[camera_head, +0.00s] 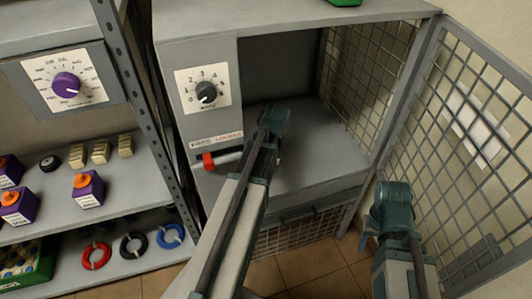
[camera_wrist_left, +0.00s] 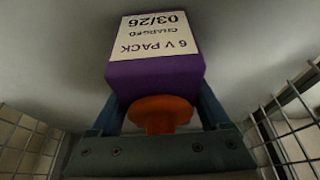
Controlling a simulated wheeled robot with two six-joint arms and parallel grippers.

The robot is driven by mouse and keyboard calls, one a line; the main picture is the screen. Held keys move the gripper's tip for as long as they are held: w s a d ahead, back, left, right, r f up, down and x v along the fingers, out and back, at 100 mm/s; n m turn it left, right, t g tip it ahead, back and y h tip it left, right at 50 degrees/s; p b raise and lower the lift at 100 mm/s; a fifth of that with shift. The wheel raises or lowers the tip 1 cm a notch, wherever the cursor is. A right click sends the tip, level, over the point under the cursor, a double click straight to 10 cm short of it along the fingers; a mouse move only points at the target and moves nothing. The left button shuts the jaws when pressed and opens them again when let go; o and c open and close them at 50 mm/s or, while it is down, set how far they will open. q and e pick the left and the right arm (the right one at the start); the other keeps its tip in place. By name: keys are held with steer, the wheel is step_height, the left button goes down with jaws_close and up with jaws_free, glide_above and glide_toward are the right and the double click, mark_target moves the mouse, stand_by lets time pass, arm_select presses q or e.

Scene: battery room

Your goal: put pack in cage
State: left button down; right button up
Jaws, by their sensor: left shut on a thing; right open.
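The cage (camera_head: 325,178) is a grey cabinet with mesh sides, and its mesh door (camera_head: 470,130) stands open at the right of the head view. My left gripper (camera_head: 272,122) reaches into the cage opening. It is shut on a purple pack (camera_wrist_left: 155,75) with an orange knob (camera_wrist_left: 160,112) and a white label reading "6 V PACK CHARGED 03/26". The pack is hidden behind the gripper in the head view. Whether it touches the cage floor cannot be told. My right gripper (camera_head: 385,212) is open, in front of the cage beside the open door.
A shelf unit at left holds several purple packs (camera_head: 88,188), tan blocks (camera_head: 101,152) and rings (camera_head: 96,255). Above is a panel with a purple dial (camera_head: 66,85). The cage front has a black dial (camera_head: 206,92) and a red-ended bolt (camera_head: 208,161).

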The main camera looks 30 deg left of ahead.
arm_select(q)
steer(key=shift+f, duration=0.15)
jaws_free()
steer(key=p+v, duration=1.1)
steer(key=v, duration=0.1)
steer(key=shift+s, duration=0.1)
steer(key=shift+d, duration=0.1)
